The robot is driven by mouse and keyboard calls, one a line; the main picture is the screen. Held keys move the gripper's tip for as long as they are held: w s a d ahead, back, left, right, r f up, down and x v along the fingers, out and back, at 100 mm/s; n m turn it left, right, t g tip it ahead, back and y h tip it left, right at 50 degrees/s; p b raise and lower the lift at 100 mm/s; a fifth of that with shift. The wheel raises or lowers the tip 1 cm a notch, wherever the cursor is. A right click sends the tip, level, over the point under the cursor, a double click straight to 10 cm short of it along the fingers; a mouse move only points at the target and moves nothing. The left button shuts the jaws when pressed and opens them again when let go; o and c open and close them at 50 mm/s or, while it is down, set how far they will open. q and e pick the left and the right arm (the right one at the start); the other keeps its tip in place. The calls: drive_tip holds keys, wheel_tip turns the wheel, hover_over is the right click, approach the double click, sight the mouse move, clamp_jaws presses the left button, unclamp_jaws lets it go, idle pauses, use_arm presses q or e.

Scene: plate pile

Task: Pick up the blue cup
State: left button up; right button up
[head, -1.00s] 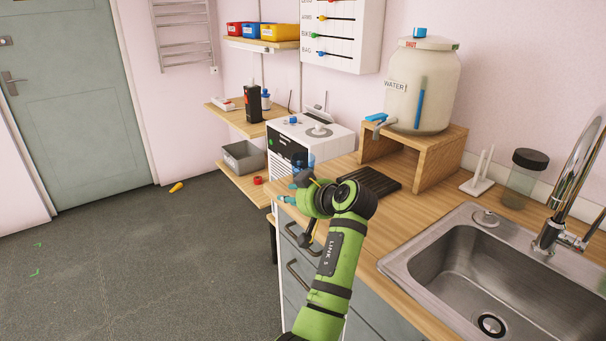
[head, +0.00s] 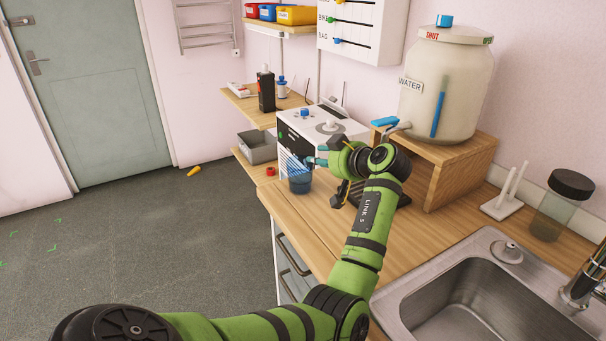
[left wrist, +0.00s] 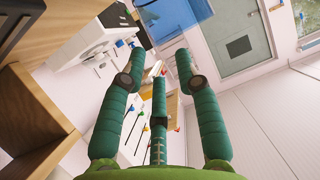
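The blue cup (head: 300,177) is see-through and stands upright on the wooden counter near its far left end. My left gripper (head: 319,161) is just right of the cup in the head view, its teal fingertips at the cup's upper right side. In the left wrist view the gripper's fingers (left wrist: 160,54) are spread with nothing between them. The cup (left wrist: 176,18) shows there at the top edge, beyond the fingertips and partly cut off. I cannot tell whether a fingertip touches it. My right gripper is not in view.
A white machine (head: 318,135) stands behind the cup. A water jar (head: 447,90) sits on a wooden stand (head: 440,190) to the right, with its tap facing the gripper. The sink (head: 480,290) is at the front right. The counter left of my forearm is clear.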

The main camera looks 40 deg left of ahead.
use_arm(q)
drive_tip(key=p+x, duration=0.1)
drive_tip(key=x, duration=0.2)
drive_tip(key=shift+a+f, duration=0.3)
drive_tip(key=shift+f, duration=0.05)
drive_tip(key=shift+w+a+f, duration=0.15)
drive_tip(key=shift+a+f, duration=0.05)
drive_tip(key=shift+c, duration=0.9)
clamp_jaws()
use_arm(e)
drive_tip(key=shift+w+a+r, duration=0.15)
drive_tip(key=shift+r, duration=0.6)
use_arm(q)
drive_tip(key=shift+r, duration=0.1)
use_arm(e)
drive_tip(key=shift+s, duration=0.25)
